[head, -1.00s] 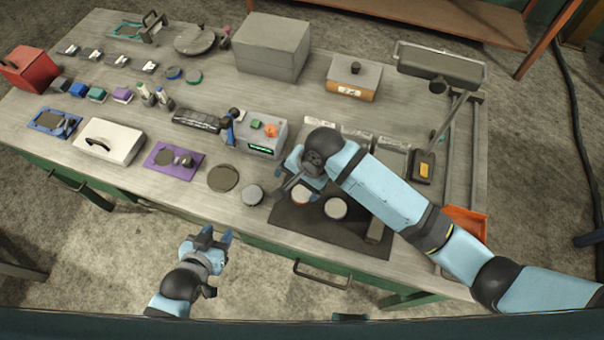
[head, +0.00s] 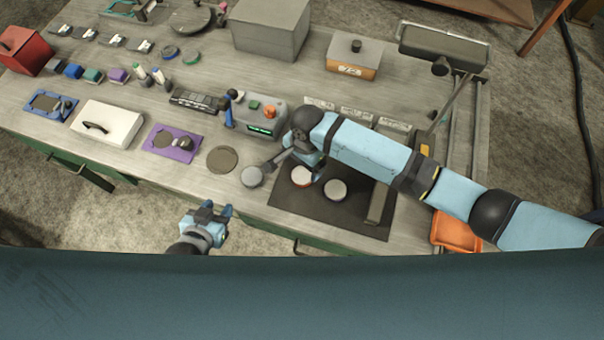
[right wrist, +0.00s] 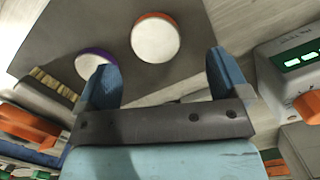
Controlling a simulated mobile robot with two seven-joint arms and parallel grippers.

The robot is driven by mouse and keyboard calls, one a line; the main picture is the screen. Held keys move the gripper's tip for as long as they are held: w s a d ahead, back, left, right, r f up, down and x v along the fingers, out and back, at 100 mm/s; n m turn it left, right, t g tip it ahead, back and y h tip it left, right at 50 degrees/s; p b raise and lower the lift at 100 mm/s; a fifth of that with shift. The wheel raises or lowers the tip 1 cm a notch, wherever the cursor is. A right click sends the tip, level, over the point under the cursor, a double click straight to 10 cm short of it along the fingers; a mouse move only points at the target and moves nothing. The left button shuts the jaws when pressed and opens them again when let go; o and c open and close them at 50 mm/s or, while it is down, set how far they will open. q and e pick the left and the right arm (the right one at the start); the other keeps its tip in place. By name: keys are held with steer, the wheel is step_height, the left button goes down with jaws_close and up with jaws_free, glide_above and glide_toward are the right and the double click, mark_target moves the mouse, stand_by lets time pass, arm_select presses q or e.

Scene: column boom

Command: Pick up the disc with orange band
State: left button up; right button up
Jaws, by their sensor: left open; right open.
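The disc with orange band (head: 301,176) lies on the dark mat (head: 291,207), its pale top facing up. It also shows in the right wrist view (right wrist: 155,40), its orange band visible along the rim. A second pale disc (head: 335,190) lies to its right on the mat; in the right wrist view a disc with purple band (right wrist: 90,63) lies beside the orange one. My right gripper (right wrist: 160,70) is open and empty, with the orange-banded disc ahead of its fingers, apart from them. My left gripper (head: 208,210) is open and empty in front of the table's front edge.
A grey disc (head: 252,177) and a flat brown disc (head: 222,159) lie left of the mat. A device with green display (head: 262,118) stands behind. A grey bar (head: 379,203) lies at the mat's right; an orange tray (head: 458,232) is further right.

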mark_target(302, 175)
steer(key=shift+d+f, duration=0.1)
steer(key=shift+f, duration=0.35)
steer(key=f+b, duration=0.2)
steer(key=b, duration=0.1)
steer(key=f+b, duration=0.2)
steer(key=shift+s+d, duration=0.1)
steer(key=shift+s, duration=0.2)
steer(key=shift+f, duration=0.1)
steer(key=c, duration=1.2)
steer(key=shift+r, duration=0.25)
steer(key=shift+c, duration=0.2)
